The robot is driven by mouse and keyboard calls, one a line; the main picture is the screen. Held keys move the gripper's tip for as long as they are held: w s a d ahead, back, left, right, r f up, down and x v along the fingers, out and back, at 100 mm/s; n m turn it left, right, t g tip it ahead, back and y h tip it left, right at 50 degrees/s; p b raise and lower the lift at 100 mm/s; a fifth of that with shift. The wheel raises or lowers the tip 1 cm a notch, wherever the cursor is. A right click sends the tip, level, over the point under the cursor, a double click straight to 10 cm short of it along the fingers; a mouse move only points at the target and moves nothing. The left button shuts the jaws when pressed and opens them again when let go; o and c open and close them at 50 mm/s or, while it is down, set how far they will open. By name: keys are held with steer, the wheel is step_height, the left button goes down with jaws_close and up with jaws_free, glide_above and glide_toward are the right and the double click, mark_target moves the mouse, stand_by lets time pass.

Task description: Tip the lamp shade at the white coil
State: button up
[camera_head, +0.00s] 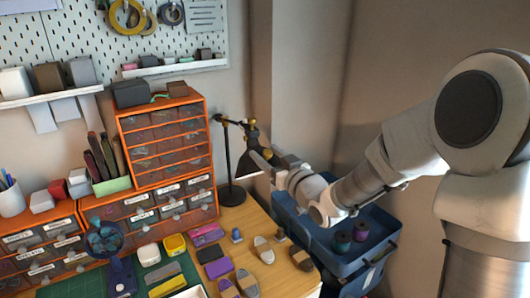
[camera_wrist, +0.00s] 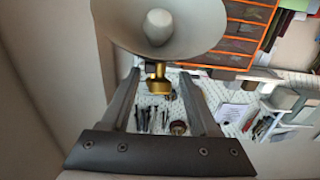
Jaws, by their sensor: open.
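The black desk lamp (camera_head: 227,160) stands upright at the back right of the wooden table. Its shade (camera_head: 248,165) hangs from the lamp's arm, partly hidden by my gripper (camera_head: 266,158). In the wrist view the shade (camera_wrist: 115,22) shows its pale inside and bulb, with a brass fitting (camera_wrist: 158,85) behind it. My gripper (camera_wrist: 159,78) is open, with one finger on each side of the fitting in the picture. I cannot tell whether either finger touches the lamp. I cannot make out a white coil in either view.
An orange drawer cabinet (camera_head: 160,112) stands left of the lamp. Erasers, small blocks and a green mat (camera_head: 165,272) crowd the table (camera_head: 290,277). A blue cart (camera_head: 385,222) holding dark spools stands under my arm. A wall lies close behind the lamp.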

jaws_close()
stand_by(0.4)
stand_by(1.1)
